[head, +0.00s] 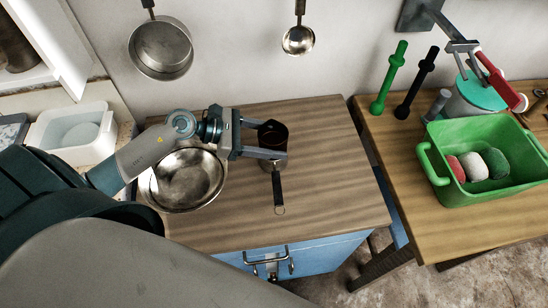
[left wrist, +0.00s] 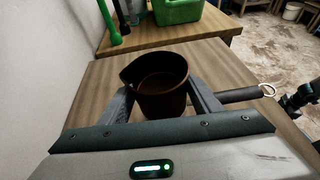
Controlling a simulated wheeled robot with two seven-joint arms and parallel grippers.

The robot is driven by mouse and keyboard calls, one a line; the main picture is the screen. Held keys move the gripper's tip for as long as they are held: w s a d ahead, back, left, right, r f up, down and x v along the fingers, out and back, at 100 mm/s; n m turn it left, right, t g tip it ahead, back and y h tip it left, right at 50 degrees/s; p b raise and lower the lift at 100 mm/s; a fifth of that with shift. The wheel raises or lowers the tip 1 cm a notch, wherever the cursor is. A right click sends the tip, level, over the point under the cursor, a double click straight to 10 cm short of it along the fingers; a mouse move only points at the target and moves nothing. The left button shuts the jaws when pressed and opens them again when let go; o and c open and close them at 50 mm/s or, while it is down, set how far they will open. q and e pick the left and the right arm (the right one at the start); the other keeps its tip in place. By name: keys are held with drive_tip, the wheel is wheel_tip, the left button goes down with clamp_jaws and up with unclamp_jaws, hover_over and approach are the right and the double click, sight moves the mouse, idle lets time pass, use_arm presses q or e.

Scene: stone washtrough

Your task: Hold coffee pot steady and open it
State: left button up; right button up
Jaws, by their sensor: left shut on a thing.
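The coffee pot (head: 272,134) is a small dark brown pot with a pouring lip and a straight handle (head: 278,195) ending in a ring. It stands upright on the wooden worktop, beside the metal bowl. Its top is open and I see no lid on it. In the left wrist view the pot (left wrist: 160,88) is seen from above its rim, with its hollow inside showing. My left gripper (head: 278,138) comes from the left and is shut on the pot's body, one finger on each side. The handle points toward the worktop's front edge. I do not make out my right gripper.
A metal bowl (head: 186,180) sits left of the pot, under my left arm. A second table at right holds a green tub (head: 486,165) with several round items. A pan (head: 161,47) and a ladle (head: 298,40) hang on the wall. The worktop right of the pot is clear.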

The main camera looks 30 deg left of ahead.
sight(286, 134)
use_arm(q)
drive_tip(key=shift+r, duration=0.1)
drive_tip(key=shift+r+b, duration=0.3)
drive_tip(key=shift+r, duration=0.45)
drive_tip(key=r, duration=0.2)
drive_tip(key=shift+d+r+b, duration=0.25)
drive_tip(key=shift+r+b, duration=0.1)
drive_tip(key=shift+s+d+r+b, duration=0.2)
drive_tip(key=shift+s+d+r, duration=0.2)
drive_tip(key=shift+d+r, duration=1.1)
drive_tip(key=shift+s+d+r+b, duration=0.3)
drive_tip(key=shift+d+r, duration=0.45)
drive_tip(key=shift+d, duration=1.4)
drive_tip(key=shift+s+d+r+b, duration=0.15)
drive_tip(key=shift+s+d+r, duration=0.3)
drive_tip(key=shift+d+r, duration=1.05)
use_arm(e)
drive_tip(key=shift+t, duration=0.8)
drive_tip(key=shift+w+a+f, duration=0.2)
drive_tip(key=shift+w+a, duration=0.1)
drive_tip(key=shift+w, duration=0.6)
drive_tip(key=shift+w+a+f, duration=0.25)
drive_tip(key=shift+w+a, duration=0.1)
drive_tip(key=shift+w, duration=0.6)
drive_tip(key=shift+w+a+f, duration=0.2)
drive_tip(key=shift+w+a, duration=0.1)
drive_tip(key=shift+w, duration=0.6)
